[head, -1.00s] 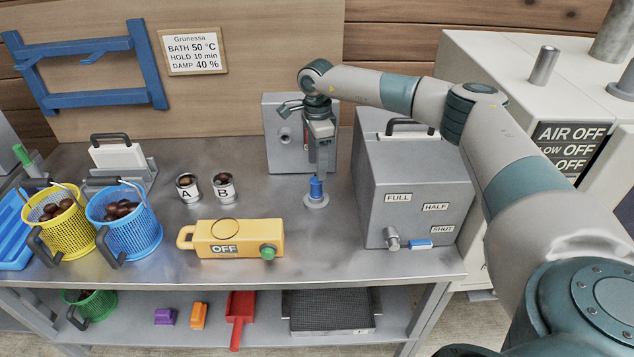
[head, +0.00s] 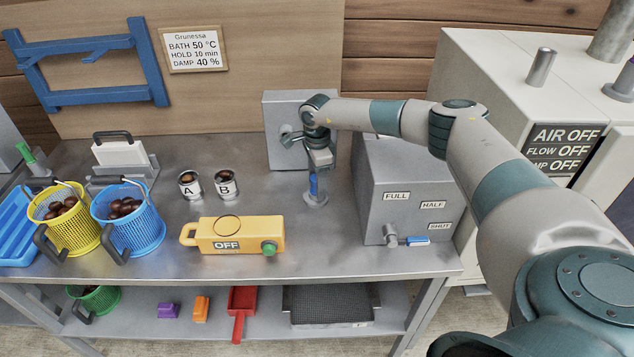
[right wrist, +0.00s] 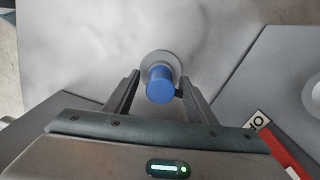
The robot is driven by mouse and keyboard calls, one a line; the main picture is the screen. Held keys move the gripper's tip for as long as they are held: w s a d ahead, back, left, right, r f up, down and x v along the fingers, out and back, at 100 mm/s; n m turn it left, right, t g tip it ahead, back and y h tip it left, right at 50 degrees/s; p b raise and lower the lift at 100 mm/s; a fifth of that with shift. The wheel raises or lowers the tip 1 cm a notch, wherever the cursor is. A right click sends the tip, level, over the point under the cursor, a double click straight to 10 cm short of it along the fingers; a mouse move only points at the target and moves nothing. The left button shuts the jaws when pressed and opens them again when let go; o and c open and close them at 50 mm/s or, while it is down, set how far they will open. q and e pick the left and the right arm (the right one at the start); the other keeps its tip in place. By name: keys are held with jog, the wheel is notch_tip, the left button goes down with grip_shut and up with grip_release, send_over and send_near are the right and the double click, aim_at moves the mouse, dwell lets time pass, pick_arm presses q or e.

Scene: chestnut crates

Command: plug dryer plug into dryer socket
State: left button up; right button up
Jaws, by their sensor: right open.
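The blue plug (head: 314,187) stands upright on a round grey base on the bench, in front of the grey wall box. It also shows in the right wrist view (right wrist: 160,84), between my fingers. My right gripper (right wrist: 160,102) is open, with one finger on each side of the plug; a gap shows on the left, and the right finger is very close. In the head view my right gripper (head: 317,172) points down over the plug and partly hides it. The grey wall box (head: 274,107) has a round fitting, perhaps the socket, partly hidden by my wrist. My left gripper is out of view.
A grey box (head: 375,180) with a handle and FULL, HALF, SHUT labels stands close right of the plug. A yellow OFF unit (head: 208,236), two labelled cups and yellow and blue baskets (head: 140,233) are to the left. Bench between cups and plug is clear.

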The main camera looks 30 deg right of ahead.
grip_shut()
jog(key=shift+r+p, duration=0.3)
jog(key=shift+r, duration=0.35)
dwell(0.5)
jog(key=c, duration=0.9)
grip_release()
grip_shut()
jog(key=shift+r, duration=0.15)
jog(key=shift+r+p, duration=0.9)
jog(key=shift+r, duration=0.8)
